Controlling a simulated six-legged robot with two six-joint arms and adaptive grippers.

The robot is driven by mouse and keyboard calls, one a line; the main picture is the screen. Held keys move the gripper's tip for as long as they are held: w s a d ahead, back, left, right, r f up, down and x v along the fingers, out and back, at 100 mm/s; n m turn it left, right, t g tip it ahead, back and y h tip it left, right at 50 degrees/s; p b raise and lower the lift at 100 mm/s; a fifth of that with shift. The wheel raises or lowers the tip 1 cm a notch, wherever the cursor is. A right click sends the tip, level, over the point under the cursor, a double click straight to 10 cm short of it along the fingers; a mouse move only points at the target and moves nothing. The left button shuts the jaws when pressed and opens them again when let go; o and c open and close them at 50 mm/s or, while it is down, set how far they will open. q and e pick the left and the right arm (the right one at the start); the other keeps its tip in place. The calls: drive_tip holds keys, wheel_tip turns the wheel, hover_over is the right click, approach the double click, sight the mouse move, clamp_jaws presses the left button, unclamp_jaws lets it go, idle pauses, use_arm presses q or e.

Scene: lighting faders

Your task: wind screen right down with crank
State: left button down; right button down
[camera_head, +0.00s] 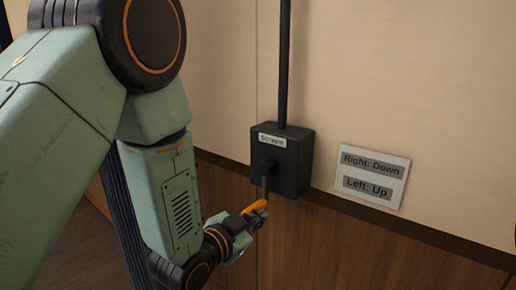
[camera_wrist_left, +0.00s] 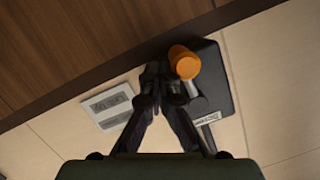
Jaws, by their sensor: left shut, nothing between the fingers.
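A black box labelled "Screen" (camera_head: 290,165) is fixed to the wall, and it also shows in the left wrist view (camera_wrist_left: 218,90). Its crank arm (camera_head: 265,186) hangs down from the front of the box. The crank's orange handle (camera_head: 255,206) sticks out toward my left gripper (camera_head: 248,222). In the left wrist view the orange handle (camera_wrist_left: 184,62) is just right of my left gripper's fingertips (camera_wrist_left: 158,72). The fingers are shut with nothing between them, beside the handle; I cannot tell whether they touch it. My right gripper is not in view.
A sign (camera_head: 371,175) right of the box reads "Right: Down" and "Left: Up". A black pipe (camera_head: 284,60) rises from the box. A dark rail (camera_head: 400,230) runs along the wall above wood panelling. The space in front of the panelling at the right looks clear.

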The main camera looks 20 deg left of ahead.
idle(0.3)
use_arm(q)
wheel_tip(320, 180, up, 10)
idle(0.6)
drive_tip(key=shift+a, duration=0.15)
